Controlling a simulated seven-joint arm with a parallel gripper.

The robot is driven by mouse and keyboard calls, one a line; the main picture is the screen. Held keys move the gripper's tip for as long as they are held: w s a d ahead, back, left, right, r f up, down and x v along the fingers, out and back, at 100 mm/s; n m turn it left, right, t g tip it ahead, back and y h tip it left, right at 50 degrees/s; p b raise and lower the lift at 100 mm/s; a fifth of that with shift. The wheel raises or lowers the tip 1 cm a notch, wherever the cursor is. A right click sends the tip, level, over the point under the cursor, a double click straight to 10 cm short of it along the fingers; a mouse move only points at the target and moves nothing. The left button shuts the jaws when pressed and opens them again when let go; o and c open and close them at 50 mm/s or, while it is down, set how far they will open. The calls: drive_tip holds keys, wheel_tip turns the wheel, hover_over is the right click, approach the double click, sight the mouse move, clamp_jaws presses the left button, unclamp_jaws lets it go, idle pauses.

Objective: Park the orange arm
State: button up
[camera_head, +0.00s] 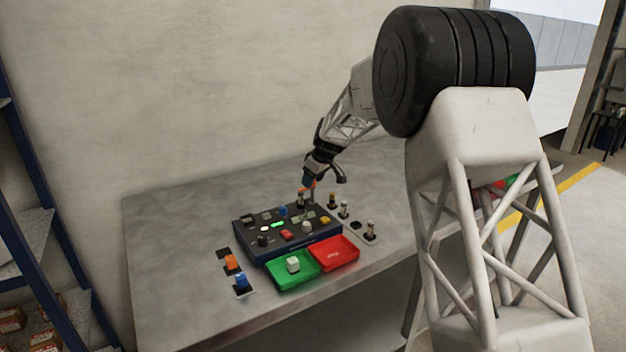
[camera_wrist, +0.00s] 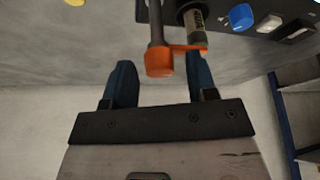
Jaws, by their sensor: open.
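The orange arm (camera_wrist: 160,62) shows in the wrist view as an orange block at the end of a dark rod, with a flat orange strip reaching right to a labelled cylinder (camera_wrist: 195,22). My gripper (camera_wrist: 159,70) is open, its two blue fingers apart on either side of the orange block. I cannot tell whether they touch it. In the head view my gripper (camera_head: 309,188) hangs over the back of the dark control panel (camera_head: 262,222), and a small orange part (camera_head: 313,184) shows beside its tip. The rest of the orange arm is hidden there.
A green tray (camera_head: 281,283) with a white block (camera_head: 293,265) and a red tray (camera_head: 342,263) sit before the panel. Orange (camera_head: 231,262) and blue (camera_head: 241,280) pieces stand left. The grey table's left side (camera_head: 170,260) is clear.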

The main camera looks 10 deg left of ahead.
drive_tip(key=c, duration=0.9)
drive_tip(key=shift+m, duration=0.5)
drive_tip(key=m+t+h, duration=0.1)
drive_tip(key=m, duration=0.4)
drive_tip(key=m+t+h, duration=0.1)
drive_tip(key=m, duration=0.2)
drive_tip(key=shift+s+a+h, duration=0.1)
drive_tip(key=shift+h, duration=0.2)
drive_tip(key=m+h, duration=0.1)
drive_tip(key=m, duration=0.4)
drive_tip(key=shift+a+t+h, duration=0.1)
drive_tip(key=shift+t+h, duration=0.3)
drive_tip(key=shift+m+g+h, duration=0.3)
drive_tip(key=shift+m+h, duration=0.5)
drive_tip(key=shift+m, duration=1.2)
